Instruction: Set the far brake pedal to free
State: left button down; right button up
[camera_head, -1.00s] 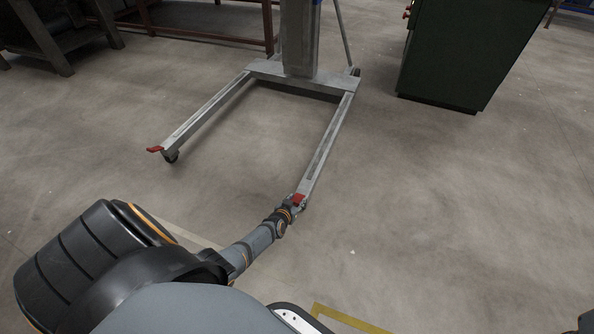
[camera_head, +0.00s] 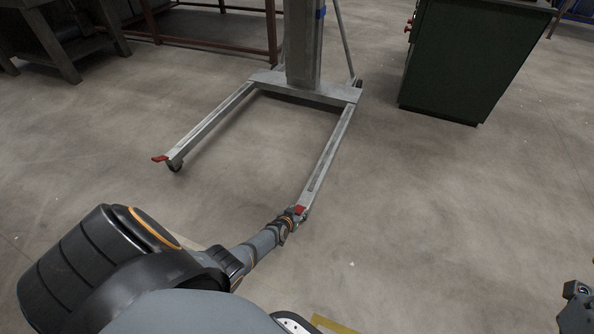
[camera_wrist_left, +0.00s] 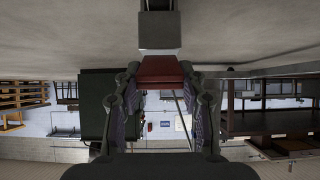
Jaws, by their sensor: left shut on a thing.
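The lift stand (camera_head: 305,90) has two grey floor legs, each with a red brake pedal at its front end. One red pedal (camera_head: 160,158) is on the left leg, above a dark caster, with nothing near it. The other red pedal (camera_head: 299,210) is on the right leg, nearer to me. My left gripper (camera_head: 293,215) is at this right-leg pedal. In the left wrist view, the fingers (camera_wrist_left: 160,82) are shut on the red pedal (camera_wrist_left: 160,69), one at each side. My right gripper (camera_head: 574,305) is only partly in view at the lower right edge.
A dark green cabinet (camera_head: 465,60) stands at the back right. A dark workbench (camera_head: 60,35) and a reddish-brown metal frame (camera_head: 215,42) are at the back left. The concrete floor is clear between the legs and to the right. A yellow floor line (camera_head: 330,325) shows at the bottom.

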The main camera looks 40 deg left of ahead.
dwell(0.4)
pick_arm(q)
jog(key=c, duration=0.8)
grip_release()
jog(key=shift+o, duration=0.2)
jog(key=shift+s, duration=0.1)
